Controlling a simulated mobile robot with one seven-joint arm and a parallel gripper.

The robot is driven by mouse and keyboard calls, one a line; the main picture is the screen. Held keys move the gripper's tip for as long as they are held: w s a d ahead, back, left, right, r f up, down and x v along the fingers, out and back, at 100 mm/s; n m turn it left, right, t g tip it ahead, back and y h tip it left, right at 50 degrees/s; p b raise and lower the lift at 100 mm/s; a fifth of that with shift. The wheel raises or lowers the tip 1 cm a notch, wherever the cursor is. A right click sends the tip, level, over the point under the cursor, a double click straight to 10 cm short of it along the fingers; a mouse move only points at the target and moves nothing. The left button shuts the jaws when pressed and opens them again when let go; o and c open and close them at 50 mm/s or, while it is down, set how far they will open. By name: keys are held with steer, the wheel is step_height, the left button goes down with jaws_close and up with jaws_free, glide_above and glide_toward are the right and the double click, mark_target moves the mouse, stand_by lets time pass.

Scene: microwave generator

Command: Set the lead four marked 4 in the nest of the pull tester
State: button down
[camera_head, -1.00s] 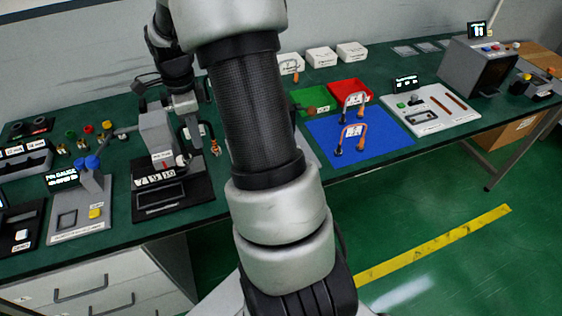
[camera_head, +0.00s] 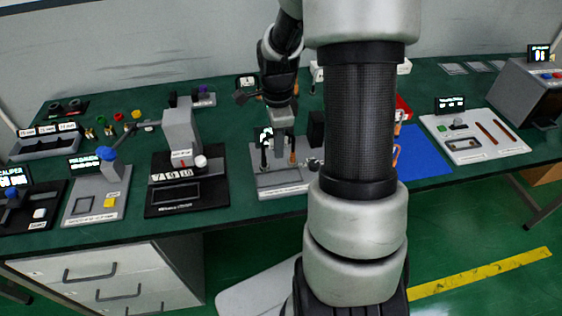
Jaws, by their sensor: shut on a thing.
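My gripper (camera_head: 281,128) points down at the middle of the bench and is shut on a lead. The lead's orange end (camera_head: 293,158) hangs below the jaws on the right, and a dark end hangs on the left. Its white tag (camera_head: 265,138) faces me, but the mark is too small to read surely. The lead is just above or at a light grey fixture (camera_head: 280,189), which appears to be the pull tester. Its nest is hidden behind the lead, and I cannot tell whether they touch.
A black-based press (camera_head: 180,140) stands left of the fixture, with a gauge plate (camera_head: 97,208) further left. A blue mat (camera_head: 425,160) with an orange lead partly behind my arm is right. A white test panel (camera_head: 475,138) lies beyond it. My arm hides the bench between.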

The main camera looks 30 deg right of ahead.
steer(key=shift+f, duration=2.6)
steer(key=c, duration=1.9)
jaws_free()
step_height(320, 180, up, 12)
steer(key=shift+r, duration=0.2)
